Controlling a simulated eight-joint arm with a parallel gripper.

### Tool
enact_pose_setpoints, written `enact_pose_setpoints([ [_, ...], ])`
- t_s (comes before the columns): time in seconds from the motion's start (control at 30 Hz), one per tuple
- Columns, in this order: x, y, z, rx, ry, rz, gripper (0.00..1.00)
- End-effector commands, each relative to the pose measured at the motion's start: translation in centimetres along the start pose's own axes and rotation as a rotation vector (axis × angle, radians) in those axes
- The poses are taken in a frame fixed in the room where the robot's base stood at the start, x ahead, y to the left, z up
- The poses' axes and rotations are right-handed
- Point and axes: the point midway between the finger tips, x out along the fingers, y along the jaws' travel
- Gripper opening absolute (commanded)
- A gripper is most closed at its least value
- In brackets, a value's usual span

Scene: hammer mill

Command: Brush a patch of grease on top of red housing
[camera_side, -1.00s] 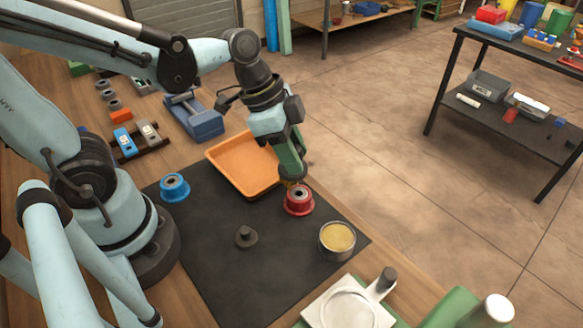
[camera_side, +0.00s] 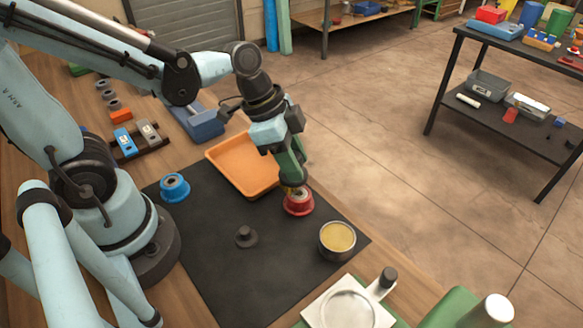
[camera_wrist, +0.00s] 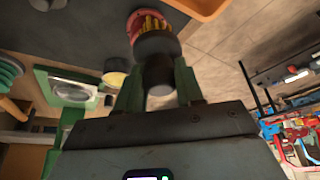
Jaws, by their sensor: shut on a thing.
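The red housing (camera_side: 299,208) stands on the black mat (camera_side: 210,270), right of the orange tray. My gripper (camera_side: 292,176) is right above it, pointing down. In the wrist view my gripper (camera_wrist: 158,88) is shut on the dark handle of a brush (camera_wrist: 156,46). The brush's yellow bristles lie against or just over the red housing, whose rim (camera_wrist: 177,17) shows behind them; I cannot tell if they touch. Any grease on its top is too small to make out. An open tin of yellowish grease (camera_side: 337,237) stands at the mat's right edge.
An orange tray (camera_side: 240,165) lies just left of my gripper. A blue flanged part (camera_side: 174,187) and a small dark knobbed part (camera_side: 246,237) stand on the mat. A white device with a round plate (camera_side: 348,305) sits at the front. The front middle of the mat is clear.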

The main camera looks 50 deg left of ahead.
Motion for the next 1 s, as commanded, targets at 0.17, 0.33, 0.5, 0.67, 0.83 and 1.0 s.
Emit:
enact_pose_setpoints([
  [0.17, 0.4, 1.1, -1.1, 0.007, -0.001, 0.001, 0.08],
  [0.33, 0.8, 2.1, -2.1, 0.006, -0.001, 0.001, 0.08],
  [0.5, 0.8, 2.2, -2.3, -0.003, -0.001, -0.003, 0.08],
  [0.67, 0.4, 1.2, -1.2, -0.003, -0.002, -0.002, 0.08],
  [0.83, 0.1, 0.1, -0.2, -0.003, -0.001, -0.002, 0.08],
  [1.0, 0.0, 0.8, -0.8, 0.006, -0.001, 0.001, 0.08],
])
